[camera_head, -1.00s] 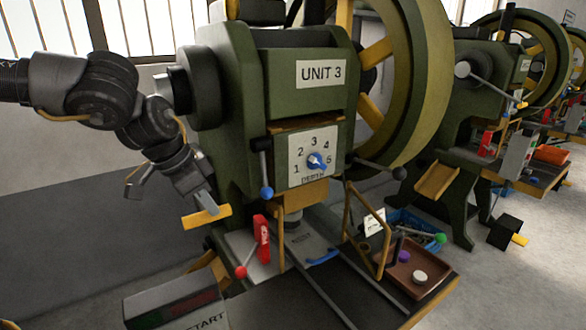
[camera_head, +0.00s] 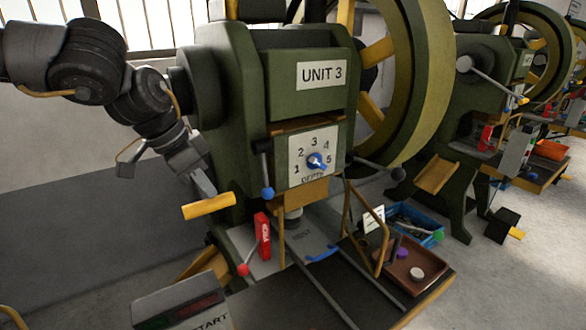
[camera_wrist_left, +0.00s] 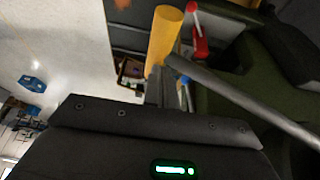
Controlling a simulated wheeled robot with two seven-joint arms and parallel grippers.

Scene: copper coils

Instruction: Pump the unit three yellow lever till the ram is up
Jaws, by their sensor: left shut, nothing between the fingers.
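The yellow lever handle (camera_head: 209,206) of unit three sticks out at the left of the green press (camera_head: 310,74). In the left wrist view the yellow handle (camera_wrist_left: 164,35) sits on a grey rod (camera_wrist_left: 240,98). My left gripper (camera_head: 203,187) is shut and empty, with its fingertips right at the handle; whether they touch cannot be told. In the left wrist view its fingers (camera_wrist_left: 160,88) point at the handle's lower end. The ram (camera_head: 297,197) shows below the depth dial (camera_head: 314,160), partly hidden by the guard frame. My right gripper is out of view.
A red clamp-like part (camera_head: 262,236) with a red-ball lever stands on the press bed. A START box (camera_head: 180,300) is in front. A brown tray (camera_head: 400,282) and a blue bin (camera_head: 424,222) lie at the right. More presses stand behind.

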